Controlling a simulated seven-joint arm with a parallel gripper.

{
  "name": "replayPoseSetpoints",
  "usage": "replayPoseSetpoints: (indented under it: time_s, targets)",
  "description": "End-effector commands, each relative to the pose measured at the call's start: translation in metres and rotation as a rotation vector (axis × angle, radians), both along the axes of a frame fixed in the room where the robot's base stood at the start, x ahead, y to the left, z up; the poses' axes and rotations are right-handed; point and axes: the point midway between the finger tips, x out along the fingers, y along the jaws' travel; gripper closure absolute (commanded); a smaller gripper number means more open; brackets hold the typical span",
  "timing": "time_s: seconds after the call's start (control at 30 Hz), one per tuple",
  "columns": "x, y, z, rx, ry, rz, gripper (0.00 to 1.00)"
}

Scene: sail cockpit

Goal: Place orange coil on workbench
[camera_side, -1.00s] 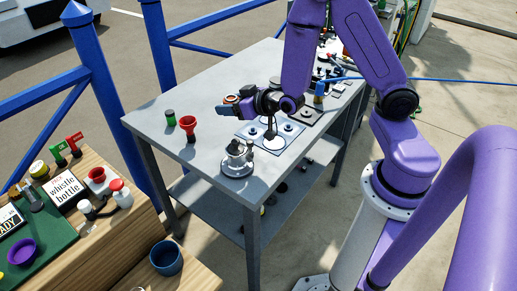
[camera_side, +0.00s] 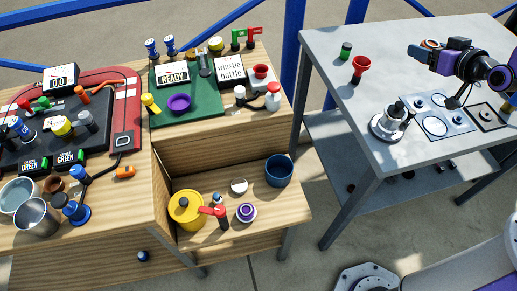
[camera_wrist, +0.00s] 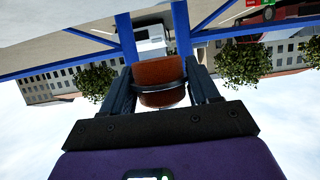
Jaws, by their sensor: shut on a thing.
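The orange coil (camera_wrist: 160,80) is an orange-brown ring-like roll with a dark band around it. It sits between the two dark fingers of my gripper (camera_wrist: 163,92) in the wrist view. In the side view my gripper (camera_side: 428,49) is at the upper right, above the grey metal table (camera_side: 345,115), with a bit of the orange coil (camera_side: 432,43) showing at its tip. The gripper is shut on the coil. The stepped wooden bench (camera_side: 225,155) stands left of the grey table, across a gap. Which of these is the workbench I cannot tell.
On the grey table are a red cup (camera_side: 361,66), a green-topped jar (camera_side: 346,50) and a metal fixture (camera_side: 390,122). The wooden bench holds a green mat (camera_side: 205,104), a yellow pot (camera_side: 186,209) and a blue cup (camera_side: 279,170). The table's near left corner is clear.

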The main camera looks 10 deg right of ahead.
Motion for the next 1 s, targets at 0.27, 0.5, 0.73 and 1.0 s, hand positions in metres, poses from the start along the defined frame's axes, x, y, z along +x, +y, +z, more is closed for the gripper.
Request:
replayPoseSetpoints:
  time_s: [0.27, 0.5, 0.73, 1.0]
  targets:
    - [-0.017, 0.069, -0.001, -0.001, 0.0, 0.186, 0.75]
    - [-0.059, 0.155, -0.001, -0.001, -0.003, 0.442, 0.75]
    - [-0.125, 0.233, -0.001, 0.0, -0.004, 0.719, 0.75]
    - [-0.188, 0.28, -0.001, 0.001, -0.005, 0.933, 0.75]
